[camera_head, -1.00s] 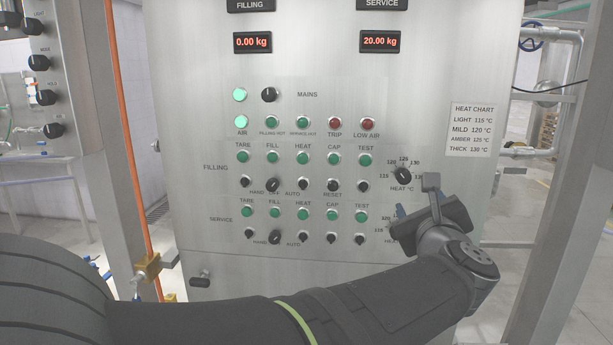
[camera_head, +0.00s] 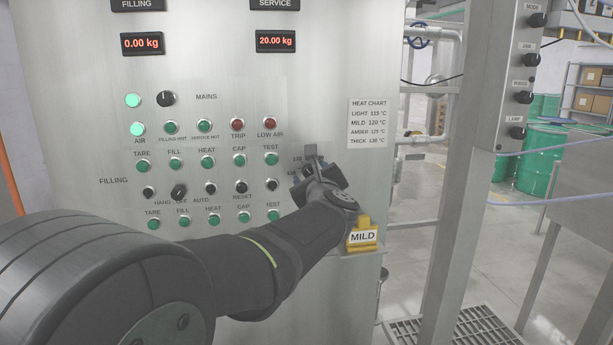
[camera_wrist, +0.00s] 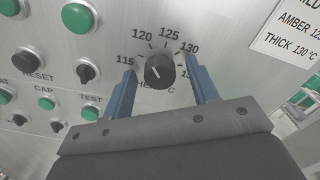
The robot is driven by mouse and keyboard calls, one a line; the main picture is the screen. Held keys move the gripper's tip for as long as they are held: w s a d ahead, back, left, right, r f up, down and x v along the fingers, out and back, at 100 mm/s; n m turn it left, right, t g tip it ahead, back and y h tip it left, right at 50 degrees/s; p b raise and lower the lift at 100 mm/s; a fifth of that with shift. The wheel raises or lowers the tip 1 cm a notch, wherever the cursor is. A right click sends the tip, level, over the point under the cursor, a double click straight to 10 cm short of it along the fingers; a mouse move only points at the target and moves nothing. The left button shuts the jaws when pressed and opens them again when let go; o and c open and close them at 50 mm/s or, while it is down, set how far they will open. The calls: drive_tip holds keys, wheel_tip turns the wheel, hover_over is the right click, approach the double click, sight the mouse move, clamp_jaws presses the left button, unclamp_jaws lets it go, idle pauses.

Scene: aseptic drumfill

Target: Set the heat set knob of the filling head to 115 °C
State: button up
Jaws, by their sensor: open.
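The black filling heat knob (camera_wrist: 160,70) is on the steel panel in the wrist view. Its scale of numbers (camera_wrist: 169,33) shows 115, 120, 125 and 130, with a further number partly hidden by the right finger. A small pale mark shows on the knob; I cannot tell surely which value it points to. My gripper (camera_wrist: 160,64) is open, with one blue finger to each side of the knob; I cannot tell whether they touch it. In the head view my gripper (camera_head: 318,172) covers the knob and most of the scale.
The heat chart (camera_head: 368,123) on the panel lists LIGHT 115 °C, MILD 120, AMBER 125 and THICK 130. A yellow piece marked MILD (camera_head: 362,237) sits right of my wrist. Green buttons (camera_head: 271,159) and black switches (camera_head: 272,185) lie close left of my gripper.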

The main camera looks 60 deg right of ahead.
drive_tip(key=shift+c, duration=0.4)
drive_tip(key=c, duration=0.9)
drive_tip(key=shift+n, duration=0.4)
drive_tip(key=shift+s+n, duration=0.1)
drive_tip(key=shift+n, duration=3.4)
